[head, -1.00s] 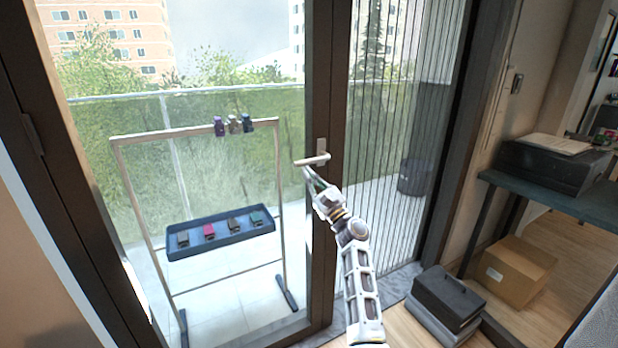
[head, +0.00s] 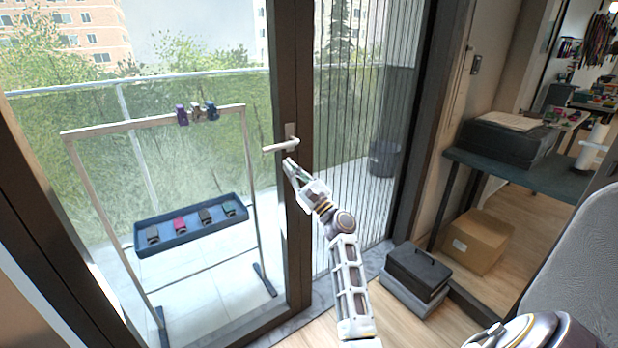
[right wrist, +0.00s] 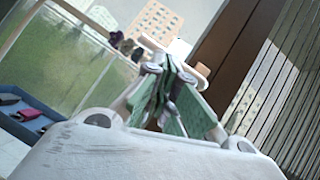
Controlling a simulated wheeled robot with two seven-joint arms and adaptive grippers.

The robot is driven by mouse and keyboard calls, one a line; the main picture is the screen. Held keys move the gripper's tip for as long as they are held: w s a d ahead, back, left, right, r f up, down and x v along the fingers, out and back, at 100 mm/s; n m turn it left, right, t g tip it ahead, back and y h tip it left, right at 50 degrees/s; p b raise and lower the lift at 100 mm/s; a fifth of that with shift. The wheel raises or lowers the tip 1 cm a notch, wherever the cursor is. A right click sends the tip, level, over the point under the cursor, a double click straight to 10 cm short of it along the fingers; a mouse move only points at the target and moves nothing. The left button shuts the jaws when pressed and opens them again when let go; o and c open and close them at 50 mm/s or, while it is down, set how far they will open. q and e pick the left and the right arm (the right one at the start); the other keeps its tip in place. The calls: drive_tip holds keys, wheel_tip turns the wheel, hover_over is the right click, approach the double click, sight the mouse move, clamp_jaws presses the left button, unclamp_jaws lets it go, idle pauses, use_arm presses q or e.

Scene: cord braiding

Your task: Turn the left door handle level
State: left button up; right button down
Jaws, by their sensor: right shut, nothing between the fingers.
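The pale door handle (head: 280,146) sits on the dark door frame in the head view. Its lever points left from its plate and looks close to level, with its free end slightly lower in the picture. My right gripper (head: 289,164) is just below the lever, near its plate end. Its fingers are shut and empty. In the right wrist view, the shut fingers (right wrist: 166,68) overlap the handle (right wrist: 203,76) behind them. I cannot tell whether they touch it. My left gripper is out of view.
A dark box (head: 418,268), a cardboard box (head: 481,242) and a desk (head: 500,168) stand at the right. Floor near the door is partly clear.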

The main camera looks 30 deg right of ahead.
drive_tip(key=s+d, duration=0.2)
drive_tip(key=s, duration=0.5)
drive_tip(key=shift+s, duration=0.2)
drive_tip(key=shift+a, duration=0.15)
idle(0.5)
